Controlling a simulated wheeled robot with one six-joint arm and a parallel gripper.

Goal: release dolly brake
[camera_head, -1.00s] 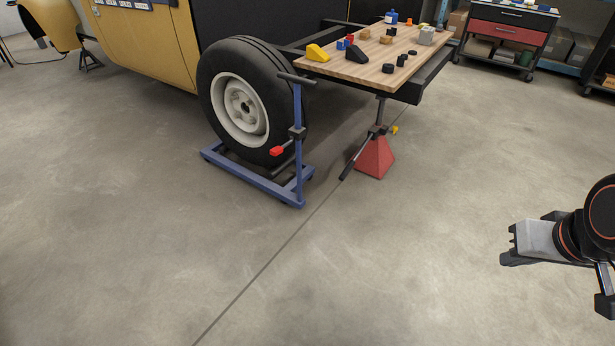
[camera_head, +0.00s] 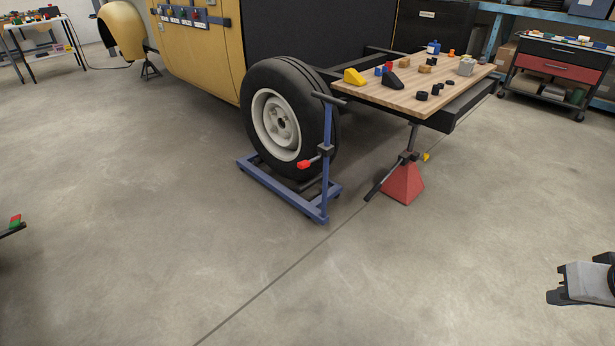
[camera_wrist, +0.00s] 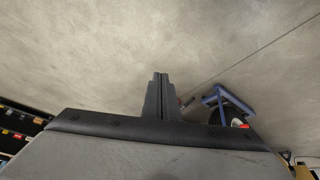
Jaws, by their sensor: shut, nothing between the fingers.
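The blue wheel dolly (camera_head: 285,190) stands on the floor around the foot of a black tyre with a white rim (camera_head: 278,124). It has an upright blue post with a black T-handle on top. My gripper (camera_head: 552,297) is at the right edge, well apart from the dolly, shut and empty. In the wrist view the shut fingers (camera_wrist: 160,80) point at bare floor, and the dolly (camera_wrist: 228,100) shows small to their right.
A wooden bench top (camera_head: 400,97) with wedges and small parts sits right of the wheel. A red stand (camera_head: 402,184) with a black bar is below it. A tool cart (camera_head: 555,70) stands at the back right. The floor in front is clear.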

